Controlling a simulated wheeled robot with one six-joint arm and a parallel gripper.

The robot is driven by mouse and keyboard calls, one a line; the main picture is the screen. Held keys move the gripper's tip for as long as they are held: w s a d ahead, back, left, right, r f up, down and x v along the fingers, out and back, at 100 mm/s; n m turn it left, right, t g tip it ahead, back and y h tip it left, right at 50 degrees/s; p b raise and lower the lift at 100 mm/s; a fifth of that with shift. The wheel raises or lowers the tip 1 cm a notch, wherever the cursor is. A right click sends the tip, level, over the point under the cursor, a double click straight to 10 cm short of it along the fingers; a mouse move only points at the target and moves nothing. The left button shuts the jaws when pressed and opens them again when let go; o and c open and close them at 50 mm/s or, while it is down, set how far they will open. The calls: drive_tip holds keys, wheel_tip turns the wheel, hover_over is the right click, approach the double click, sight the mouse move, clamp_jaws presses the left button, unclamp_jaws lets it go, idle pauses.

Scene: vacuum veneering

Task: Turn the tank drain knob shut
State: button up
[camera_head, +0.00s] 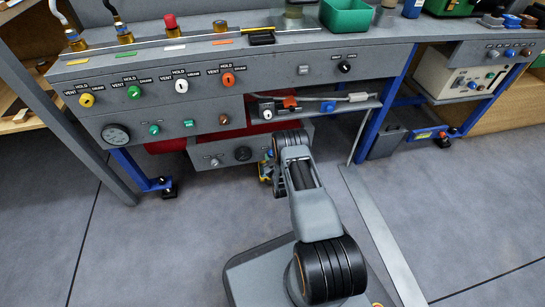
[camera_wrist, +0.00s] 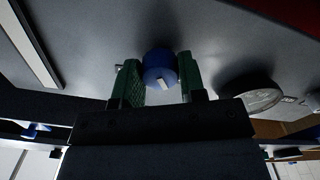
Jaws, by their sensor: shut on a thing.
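The blue knob (camera_wrist: 159,66) is in the middle of the wrist view, on a grey panel. A short white mark shows on its face. My gripper (camera_wrist: 161,78) has its two green-padded fingers on either side of the knob and is shut on it. In the head view, a blue knob (camera_head: 270,153) shows at the low grey tank front, beside the end of my arm. My arm hides most of the gripper there. I cannot read any label by the knob.
A black knob (camera_head: 243,153) and a silver knob (camera_head: 214,162) sit on the same low front. Above it is the control panel with yellow (camera_head: 86,100), green, white and orange knobs. Blue bench legs (camera_head: 362,135) stand to the right. The grey floor (camera_head: 450,220) is clear at right.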

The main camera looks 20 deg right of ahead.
drive_tip(key=shift+n, duration=0.9)
drive_tip(key=o, duration=0.9)
drive_tip(key=p+v, duration=0.5)
drive_tip(key=v, duration=0.9)
drive_tip(key=shift+r, duration=0.1)
